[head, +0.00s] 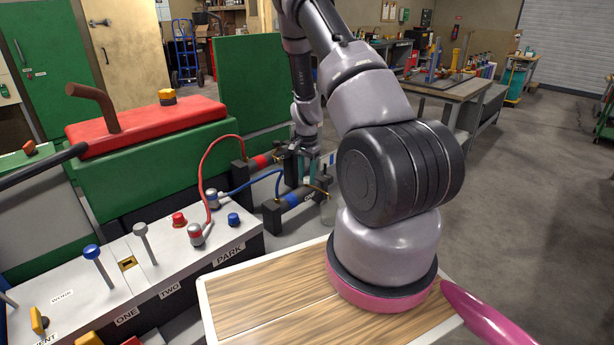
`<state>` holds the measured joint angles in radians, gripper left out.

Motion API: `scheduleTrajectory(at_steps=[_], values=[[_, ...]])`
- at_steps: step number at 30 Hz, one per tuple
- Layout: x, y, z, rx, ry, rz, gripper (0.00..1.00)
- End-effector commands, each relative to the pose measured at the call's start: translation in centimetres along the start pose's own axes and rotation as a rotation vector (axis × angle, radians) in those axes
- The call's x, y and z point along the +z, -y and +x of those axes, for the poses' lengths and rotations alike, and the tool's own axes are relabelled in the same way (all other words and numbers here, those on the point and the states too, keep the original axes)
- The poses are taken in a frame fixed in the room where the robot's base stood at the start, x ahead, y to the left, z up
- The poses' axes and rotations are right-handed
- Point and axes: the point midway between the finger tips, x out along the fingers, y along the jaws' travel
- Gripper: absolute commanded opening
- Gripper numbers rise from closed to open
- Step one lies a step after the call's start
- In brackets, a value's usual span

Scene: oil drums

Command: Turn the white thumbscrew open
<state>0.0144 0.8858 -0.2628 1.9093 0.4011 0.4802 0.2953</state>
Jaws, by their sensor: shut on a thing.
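The thumbscrew itself is hidden by the fingers and too small to make out. I cannot tell how far it is turned.
A bench panel (150,262) with levers, knobs and red and blue hose couplings stands at the left. A wooden board (262,300) lies in front. The right floor is clear.

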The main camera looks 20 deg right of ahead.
Motion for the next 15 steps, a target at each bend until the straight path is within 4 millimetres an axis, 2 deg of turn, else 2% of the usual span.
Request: scheduleTrajectory(at_steps=[15], values=[[-0.13, 0.02, -0.11, -0.003, -0.003, -0.426, 0.00]])
